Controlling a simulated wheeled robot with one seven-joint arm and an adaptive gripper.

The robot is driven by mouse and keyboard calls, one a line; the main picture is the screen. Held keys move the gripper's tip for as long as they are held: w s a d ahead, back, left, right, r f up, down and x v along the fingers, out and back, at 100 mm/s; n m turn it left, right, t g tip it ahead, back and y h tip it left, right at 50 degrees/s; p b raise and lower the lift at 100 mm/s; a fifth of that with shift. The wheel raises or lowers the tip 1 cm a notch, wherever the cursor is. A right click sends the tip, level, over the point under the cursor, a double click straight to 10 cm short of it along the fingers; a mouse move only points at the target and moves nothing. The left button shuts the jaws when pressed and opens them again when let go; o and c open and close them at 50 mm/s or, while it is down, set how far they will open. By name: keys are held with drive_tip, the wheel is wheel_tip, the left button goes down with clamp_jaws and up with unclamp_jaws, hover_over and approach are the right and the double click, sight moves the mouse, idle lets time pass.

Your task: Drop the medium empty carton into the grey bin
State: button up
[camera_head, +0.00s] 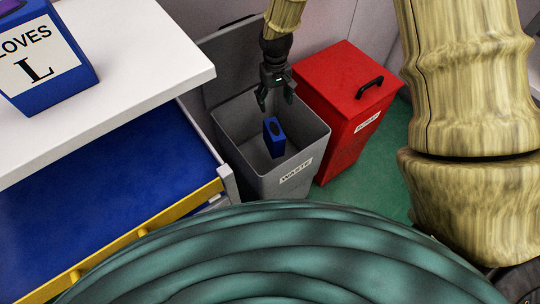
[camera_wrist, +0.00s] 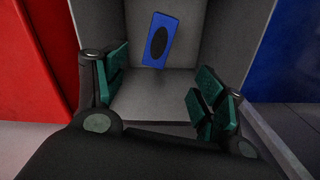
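The grey bin (camera_head: 230,125), labelled WASTE, stands with its lid up behind its opening. A small blue carton (camera_head: 274,138) with a dark oval opening is inside the bin's mouth, tilted, below my gripper. I cannot tell whether it rests on the bottom. My gripper (camera_head: 276,102) is over the bin, pointing down, with its fingers apart and nothing between them. In the wrist view the carton (camera_wrist: 166,56) shows within the grey walls, beyond and apart from the open green-padded fingers (camera_wrist: 160,82).
A red bin (camera_head: 335,80) with a black handle stands right of the grey bin. At left, a white tabletop (camera_head: 130,85) carries a blue box labelled GLOVES L (camera_head: 40,60). Below it is a blue surface with a yellow edge (camera_head: 150,232). Green floor (camera_head: 375,175) shows at right.

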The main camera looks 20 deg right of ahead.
wheel_tip(320, 180, up, 12)
idle(0.9)
idle(0.4)
